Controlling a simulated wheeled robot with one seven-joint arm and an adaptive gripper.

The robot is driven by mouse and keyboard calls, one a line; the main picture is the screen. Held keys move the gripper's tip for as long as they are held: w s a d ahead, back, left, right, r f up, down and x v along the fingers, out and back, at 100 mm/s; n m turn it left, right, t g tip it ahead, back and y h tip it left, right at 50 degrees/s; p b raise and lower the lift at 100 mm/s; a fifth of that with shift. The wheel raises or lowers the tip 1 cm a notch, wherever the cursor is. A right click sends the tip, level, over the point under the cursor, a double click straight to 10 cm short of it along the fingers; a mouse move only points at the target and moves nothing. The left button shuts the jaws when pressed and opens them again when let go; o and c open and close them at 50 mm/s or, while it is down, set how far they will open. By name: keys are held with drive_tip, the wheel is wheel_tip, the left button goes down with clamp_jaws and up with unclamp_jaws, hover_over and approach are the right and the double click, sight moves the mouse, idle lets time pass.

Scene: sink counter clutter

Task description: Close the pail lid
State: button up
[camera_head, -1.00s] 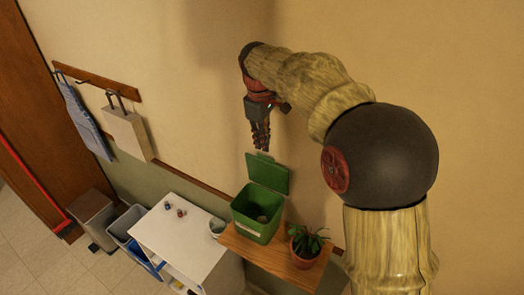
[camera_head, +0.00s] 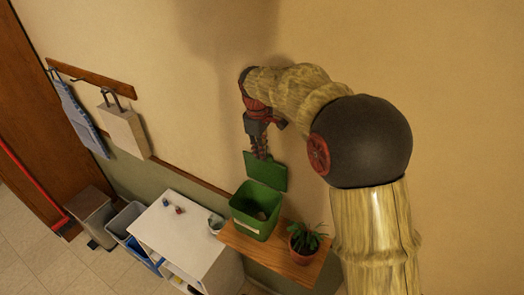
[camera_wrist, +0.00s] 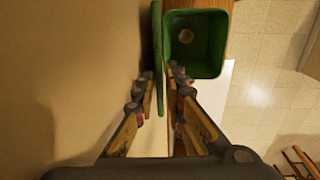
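The green pail (camera_head: 256,212) stands on a wooden shelf with its lid (camera_head: 268,174) raised upright at the back, near the wall. In the wrist view the pail (camera_wrist: 205,70) is open, with a small round pale thing inside, and the lid (camera_wrist: 158,50) shows edge-on as a thin green strip. My gripper (camera_head: 261,154) points down at the lid's top edge. In the wrist view my gripper's fingers (camera_wrist: 160,76) are apart, one on each side of the lid's edge. I see gaps beside the lid; contact is hard to judge.
A potted plant (camera_head: 305,240) stands on the wooden shelf (camera_head: 275,255) right of the pail. A white cabinet (camera_head: 185,240) with small items and a bowl (camera_head: 216,223) is to the left. The wall is close behind the lid.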

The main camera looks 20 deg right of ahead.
drive_tip(key=shift+w+f, duration=0.1)
drive_tip(key=shift+f, duration=0.15)
drive_tip(key=shift+c, duration=0.8)
clamp_jaws()
